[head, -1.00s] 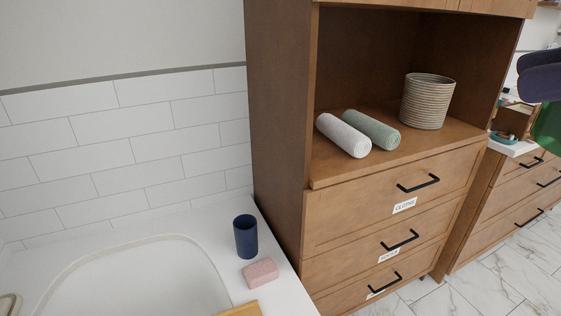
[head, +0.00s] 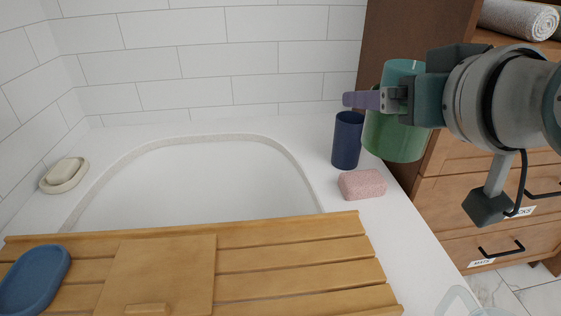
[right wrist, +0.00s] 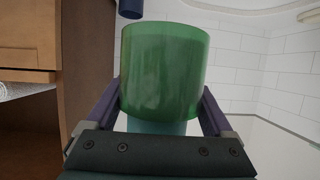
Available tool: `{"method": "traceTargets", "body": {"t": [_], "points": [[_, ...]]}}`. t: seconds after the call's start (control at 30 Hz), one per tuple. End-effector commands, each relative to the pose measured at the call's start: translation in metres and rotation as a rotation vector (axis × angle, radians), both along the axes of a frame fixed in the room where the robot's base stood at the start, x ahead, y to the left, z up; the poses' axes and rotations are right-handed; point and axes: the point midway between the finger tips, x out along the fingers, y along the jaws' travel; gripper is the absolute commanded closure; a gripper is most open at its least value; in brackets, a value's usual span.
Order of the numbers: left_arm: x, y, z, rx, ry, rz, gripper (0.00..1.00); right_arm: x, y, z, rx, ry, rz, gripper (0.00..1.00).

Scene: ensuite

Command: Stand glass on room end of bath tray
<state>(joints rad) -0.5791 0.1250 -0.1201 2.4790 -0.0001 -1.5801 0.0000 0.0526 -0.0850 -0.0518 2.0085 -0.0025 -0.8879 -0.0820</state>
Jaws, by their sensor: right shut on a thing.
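A translucent green glass (head: 395,140) is held in my right gripper (head: 372,99), roughly upright and in the air near the bath's right rim. In the right wrist view the same glass (right wrist: 163,75) sits between the two purple fingers. The wooden slatted bath tray (head: 290,262) spans the bath in the foreground. Its right end (head: 375,285) lies on the right rim and is bare. The glass is beyond and above that end, apart from it. My left gripper is not in view.
A blue dish (head: 35,278) lies on the tray's left part, beside a raised flat wooden panel (head: 160,270). A navy cup (head: 347,140) and pink soap (head: 362,184) sit on the rim. A clear object (head: 465,303) shows at the bottom right. A wooden cabinet (head: 430,200) stands right.

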Motion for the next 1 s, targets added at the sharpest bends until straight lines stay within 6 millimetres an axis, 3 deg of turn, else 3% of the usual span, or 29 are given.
{"method": "traceTargets", "body": {"t": [0.03,0.1,0.37,0.8,1.0], "points": [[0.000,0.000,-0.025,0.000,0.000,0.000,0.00,0.004,0.008,-0.022,0.004,-0.005,-0.011,0.75],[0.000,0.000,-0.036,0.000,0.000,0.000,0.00,0.007,0.016,-0.032,0.003,-0.006,-0.027,0.75],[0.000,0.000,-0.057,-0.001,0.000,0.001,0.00,0.011,0.029,-0.053,-0.003,-0.003,-0.052,0.75],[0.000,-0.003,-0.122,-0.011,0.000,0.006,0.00,0.011,0.028,-0.175,-0.004,0.000,-0.051,0.75],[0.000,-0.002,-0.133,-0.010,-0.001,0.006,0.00,0.011,0.028,-0.197,-0.003,-0.002,-0.052,0.75]]}}
